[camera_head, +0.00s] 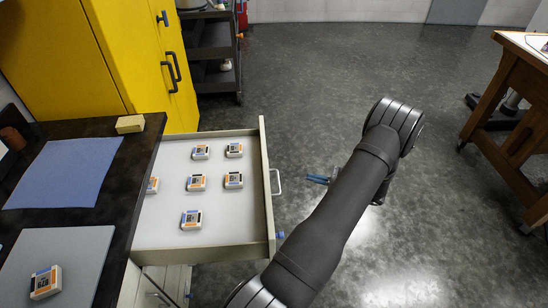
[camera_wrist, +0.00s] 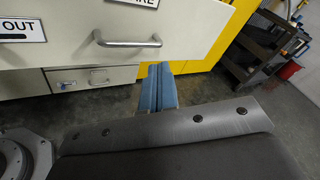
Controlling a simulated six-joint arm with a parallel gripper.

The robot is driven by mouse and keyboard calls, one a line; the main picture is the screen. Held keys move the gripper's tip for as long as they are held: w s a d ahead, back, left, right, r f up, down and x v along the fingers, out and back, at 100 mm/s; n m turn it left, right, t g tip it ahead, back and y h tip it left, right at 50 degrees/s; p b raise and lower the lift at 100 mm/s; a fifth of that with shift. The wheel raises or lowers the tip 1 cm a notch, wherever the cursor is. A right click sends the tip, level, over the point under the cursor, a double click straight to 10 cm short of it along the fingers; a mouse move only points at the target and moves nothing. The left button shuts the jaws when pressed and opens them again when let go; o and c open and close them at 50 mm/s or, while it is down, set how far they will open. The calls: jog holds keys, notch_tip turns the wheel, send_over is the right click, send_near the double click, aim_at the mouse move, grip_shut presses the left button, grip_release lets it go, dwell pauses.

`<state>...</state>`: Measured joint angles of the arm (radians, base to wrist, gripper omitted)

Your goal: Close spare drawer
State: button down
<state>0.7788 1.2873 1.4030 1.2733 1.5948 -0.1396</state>
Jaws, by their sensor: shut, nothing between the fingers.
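The pulled-out drawer (camera_head: 228,249) is pale, with a silver bar handle (camera_head: 277,183) on its front at the right in the head view. Several small white, orange and blue boxes (camera_head: 197,182) lie inside it. In the wrist view a pale front with a bar handle (camera_wrist: 127,43) fills the upper left. Labels there are cut off, ending in "OUT" and "RE". My gripper (camera_head: 318,180) has blue fingers, shut and empty, in front of the drawer and apart from its handle in the head view. The fingers (camera_wrist: 160,88) also show below right of the handle in the wrist view.
A dark counter (camera_head: 140,178) with a blue cloth (camera_head: 65,172) and a grey mat (camera_head: 75,245) is left of the drawer. A yellow cabinet (camera_head: 90,60) and dark cart (camera_head: 213,55) stand behind. A wooden table (camera_head: 510,85) is far right. Floor between is clear.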

aim_at(163, 168)
jog(key=w+a+f+n+t+h, duration=0.1)
jog(key=w+a+n+t, duration=0.3)
jog(key=w+a+n, duration=0.4)
jog(key=w+a+f, duration=0.1)
jog(key=w+a, duration=0.2)
jog(key=a, duration=0.2)
jog(key=shift+w+f+t+h, duration=0.2)
jog(key=shift+t+h, duration=0.1)
jog(key=shift+h, duration=0.1)
jog(key=shift+a, duration=0.1)
jog(key=a, duration=4)
jog(key=shift+a+r, duration=0.1)
jog(key=shift+a, duration=0.9)
